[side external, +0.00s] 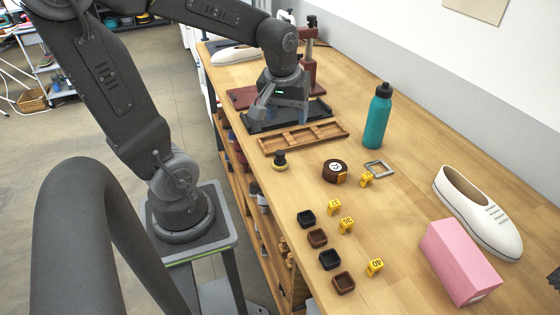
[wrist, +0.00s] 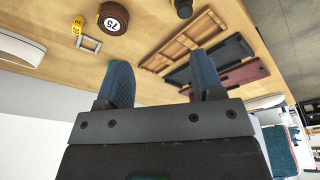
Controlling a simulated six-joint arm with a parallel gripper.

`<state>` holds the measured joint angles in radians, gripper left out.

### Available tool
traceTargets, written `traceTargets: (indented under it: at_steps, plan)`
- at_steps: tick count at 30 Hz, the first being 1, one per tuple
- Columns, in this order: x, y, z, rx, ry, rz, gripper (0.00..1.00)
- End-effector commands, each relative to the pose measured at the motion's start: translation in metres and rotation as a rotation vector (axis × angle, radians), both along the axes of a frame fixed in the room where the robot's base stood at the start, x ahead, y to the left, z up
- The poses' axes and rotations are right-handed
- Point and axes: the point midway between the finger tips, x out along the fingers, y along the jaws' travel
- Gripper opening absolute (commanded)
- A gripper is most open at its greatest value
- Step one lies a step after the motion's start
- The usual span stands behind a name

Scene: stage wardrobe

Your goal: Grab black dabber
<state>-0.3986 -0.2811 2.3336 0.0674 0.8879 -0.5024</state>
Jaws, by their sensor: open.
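The black dabber (side external: 280,159), a small piece with a dark knob and a tan lower part, stands on the bench in front of the wooden compartment tray. In the wrist view the dabber (wrist: 183,8) is a dark round shape cut by the top edge. My gripper (side external: 277,112) is over the black tray, behind the dabber and apart from it. In the wrist view my gripper (wrist: 162,78) has its two blue-grey fingers spread, with nothing between them.
The wooden compartment tray (side external: 303,137) and black tray (side external: 318,112) lie near my gripper. A brown tape roll (side external: 335,172), metal square frame (side external: 379,168) and yellow number markers (side external: 346,226) are nearby. A teal bottle (side external: 377,120) stands behind; small dark cups (side external: 317,238) sit in front.

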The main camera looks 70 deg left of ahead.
Motion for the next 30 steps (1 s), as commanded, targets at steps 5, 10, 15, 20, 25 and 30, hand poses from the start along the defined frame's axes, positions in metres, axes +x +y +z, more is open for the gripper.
traceTargets:
  at_steps: [5, 10, 15, 20, 25, 30]
  plan:
    - [0.003, 0.042, -0.025, -0.041, 0.070, 0.260, 0.61]
    - [0.003, 0.053, -0.040, -0.051, 0.086, 0.324, 0.61]
    - [0.004, 0.055, -0.071, -0.051, 0.089, 0.321, 0.61]
    - [0.006, 0.058, -0.099, -0.051, 0.088, 0.319, 0.61]
    - [0.007, 0.060, -0.114, -0.050, 0.083, 0.318, 0.61]
    - [0.006, 0.060, -0.128, -0.050, 0.086, 0.318, 0.61]
